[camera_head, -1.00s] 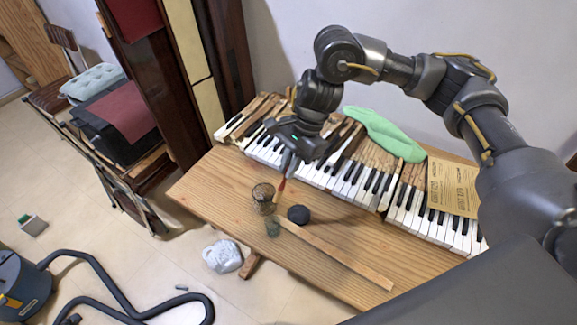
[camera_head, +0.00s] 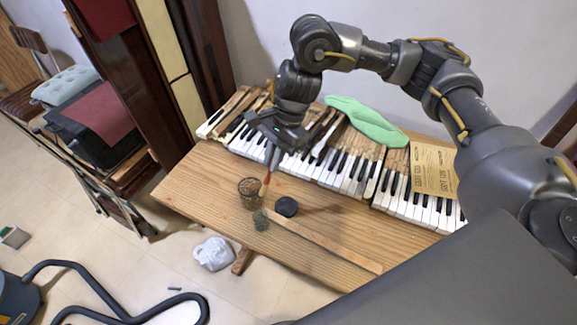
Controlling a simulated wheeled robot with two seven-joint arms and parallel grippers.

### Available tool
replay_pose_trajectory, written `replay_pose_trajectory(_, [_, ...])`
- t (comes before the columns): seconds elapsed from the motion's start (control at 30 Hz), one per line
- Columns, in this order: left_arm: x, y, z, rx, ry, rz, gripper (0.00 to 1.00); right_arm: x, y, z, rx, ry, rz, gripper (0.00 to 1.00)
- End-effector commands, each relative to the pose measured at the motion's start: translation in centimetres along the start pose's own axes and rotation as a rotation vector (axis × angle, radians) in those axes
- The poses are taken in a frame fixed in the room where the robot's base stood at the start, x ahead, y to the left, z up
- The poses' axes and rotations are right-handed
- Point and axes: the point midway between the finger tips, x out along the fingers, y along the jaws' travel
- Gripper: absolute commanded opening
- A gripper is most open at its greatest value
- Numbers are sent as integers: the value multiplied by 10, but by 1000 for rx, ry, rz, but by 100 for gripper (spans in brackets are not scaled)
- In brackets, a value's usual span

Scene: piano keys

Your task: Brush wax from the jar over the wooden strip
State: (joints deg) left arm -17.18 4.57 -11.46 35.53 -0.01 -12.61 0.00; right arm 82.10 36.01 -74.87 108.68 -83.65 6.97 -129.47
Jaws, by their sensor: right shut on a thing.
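My right gripper (camera_head: 272,150) is shut on a thin brush with a reddish handle (camera_head: 267,178). The brush points down, and its tip is beside or over a round brownish container (camera_head: 249,194) on the table; I cannot tell whether it is inside. A small greenish glass jar (camera_head: 261,221) stands just in front of that container. Which of the two holds the wax is too small to tell. The wooden strip (camera_head: 325,243) lies flat on the table, running from near the jar toward the lower right. My left gripper is not in view.
A black round thing (camera_head: 287,206) sits close by the jar and strip. Piano keys (camera_head: 345,172) line the back of the wooden table (camera_head: 190,190), with a green cloth (camera_head: 368,122) and a printed paper (camera_head: 433,170) on them. The table's left part is clear.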

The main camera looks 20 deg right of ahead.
Motion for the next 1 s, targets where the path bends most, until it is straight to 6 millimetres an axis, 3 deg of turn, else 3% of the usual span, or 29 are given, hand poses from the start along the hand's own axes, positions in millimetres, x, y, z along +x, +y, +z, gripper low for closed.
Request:
replay_pose_trajectory(0.57, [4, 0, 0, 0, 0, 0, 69, 4, 0, -2, 0, 0, 0, 0])
replay_pose_trajectory(1.0, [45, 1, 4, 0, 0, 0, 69, 44, 3, -16, 0, 0, 0, 0])
